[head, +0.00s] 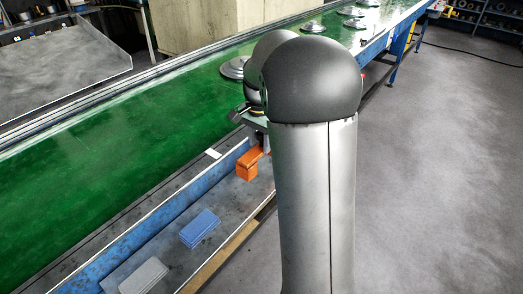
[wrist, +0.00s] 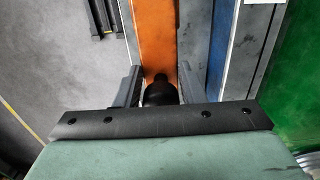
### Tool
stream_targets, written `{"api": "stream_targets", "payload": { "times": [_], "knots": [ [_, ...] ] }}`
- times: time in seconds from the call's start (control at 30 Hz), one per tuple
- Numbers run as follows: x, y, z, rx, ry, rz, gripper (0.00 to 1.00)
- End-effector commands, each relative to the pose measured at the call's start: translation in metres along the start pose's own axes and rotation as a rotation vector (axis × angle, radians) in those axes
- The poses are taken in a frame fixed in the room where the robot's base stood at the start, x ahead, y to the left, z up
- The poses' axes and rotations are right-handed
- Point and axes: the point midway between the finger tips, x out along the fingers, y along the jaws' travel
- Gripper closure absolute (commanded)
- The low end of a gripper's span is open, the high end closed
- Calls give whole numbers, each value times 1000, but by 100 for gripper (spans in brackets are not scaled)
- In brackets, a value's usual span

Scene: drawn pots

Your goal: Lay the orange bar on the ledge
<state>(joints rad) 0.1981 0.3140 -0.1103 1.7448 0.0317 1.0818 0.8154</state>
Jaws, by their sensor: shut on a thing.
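The orange bar (head: 249,168) shows in the head view beside the blue rail, partly hidden behind my arm. In the wrist view the orange bar (wrist: 156,35) runs away from my gripper (wrist: 159,82), between its two dark fingers. My gripper is shut on it. In the head view my gripper is mostly hidden by my arm. The ledge (head: 165,252) is the long grey shelf beside the green conveyor. The bar is over or at its far visible part; I cannot tell whether they touch.
A blue block (head: 200,228) and a grey block (head: 144,275) lie on the ledge, nearer the camera. The blue rail (head: 140,243) borders the ledge on its conveyor side. The green conveyor (head: 110,150) carries several metal lids at its far end. Open floor (head: 440,180) lies to the right.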

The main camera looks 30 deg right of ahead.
Motion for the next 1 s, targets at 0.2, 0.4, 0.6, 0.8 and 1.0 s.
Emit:
{"api": "stream_targets", "payload": {
  "times": [0.2, 0.4, 0.6, 0.8, 1.0],
  "knots": [
    [24, -10, -20, 0, 2, -3, 100],
    [33, -13, -26, 0, 1, -3, 100],
    [60, -13, -27, -1, 0, -2, 100],
    [64, -14, -27, -1, 3, -4, 100],
    [68, -13, -27, -1, 2, -4, 100]
  ]
}}
